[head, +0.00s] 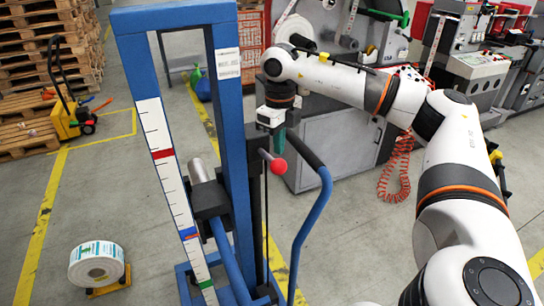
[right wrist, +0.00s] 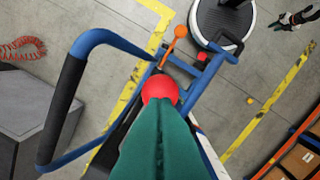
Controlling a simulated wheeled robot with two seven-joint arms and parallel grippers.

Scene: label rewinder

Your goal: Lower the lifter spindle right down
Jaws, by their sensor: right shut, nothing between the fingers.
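The blue lifter frame (head: 226,95) stands upright in the middle of the head view. Its metal spindle (head: 198,170) sticks out from a black carriage (head: 209,199), between the red and blue marks of the white scale (head: 170,165). A lever with a red ball knob (head: 278,166) is at the mast's right side. My right gripper (head: 279,145) is shut and empty just above the knob. In the right wrist view its green fingers (right wrist: 160,112) point at the red knob (right wrist: 160,88); contact cannot be told.
A curved blue handle (head: 318,190) with a black grip rises right of the mast. A label roll (head: 97,262) lies on the floor at left. A grey machine cabinet (head: 335,140) stands behind my right arm. Pallets (head: 45,45) and a yellow pallet truck (head: 65,118) are at far left.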

